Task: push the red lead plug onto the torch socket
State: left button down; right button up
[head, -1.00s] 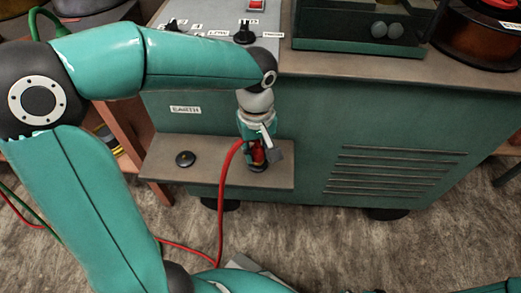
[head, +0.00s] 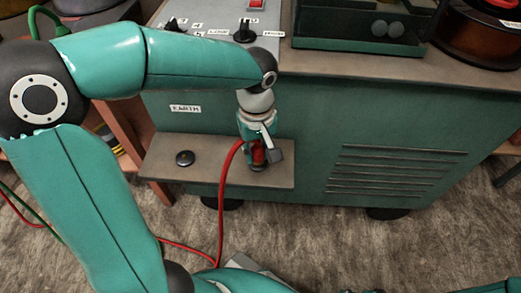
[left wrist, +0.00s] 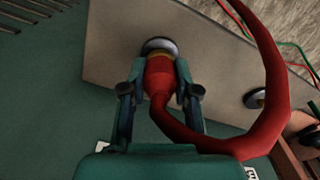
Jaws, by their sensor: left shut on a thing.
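The red lead plug (left wrist: 160,80) is between the fingers of my left gripper (head: 258,155), which is shut on it. In the left wrist view the gripper (left wrist: 160,92) has one finger on each side of the plug. The plug points down at a dark round socket (left wrist: 158,46) on the shelf, apparently the torch socket. The plug's front end overlaps this socket; I cannot tell how far it is seated. In the head view the fingers mostly hide that socket.
A second dark round socket (head: 185,158) sits on the shelf (head: 215,172), below the EARTH label (head: 185,109). The red cable (head: 222,205) hangs from the plug over the shelf's front edge to the floor. The green cabinet (head: 310,130) stands close behind.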

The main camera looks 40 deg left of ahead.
pick_arm(q)
jog(key=shift+f, duration=0.4)
jog(key=c, duration=0.8)
grip_release()
jog(key=shift+r, duration=0.1)
jog(key=shift+r, duration=0.5)
notch_tip(320, 180, up, 11)
jog(key=shift+f, duration=0.1)
